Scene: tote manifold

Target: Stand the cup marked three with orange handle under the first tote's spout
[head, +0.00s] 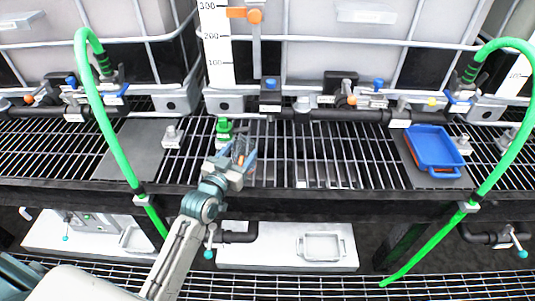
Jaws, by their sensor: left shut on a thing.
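My left gripper (243,153) reaches in from below and is low over the black grating, near its middle. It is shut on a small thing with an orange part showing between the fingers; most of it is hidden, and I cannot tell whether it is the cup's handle. No cup marked three is clearly visible. A green fitting (223,128) stands just behind the gripper. White totes in metal cages stand along the back: one at left (95,14), one at centre (335,60). I cannot tell which is first. My right gripper is not in view.
A blue tray (430,145) with an orange part lies on a grey plate at right. Another grey plate (133,150) at left looks bare. Green hoses hang at left (108,130) and right (500,165). A black pipe (310,116) with valves runs along the tote fronts.

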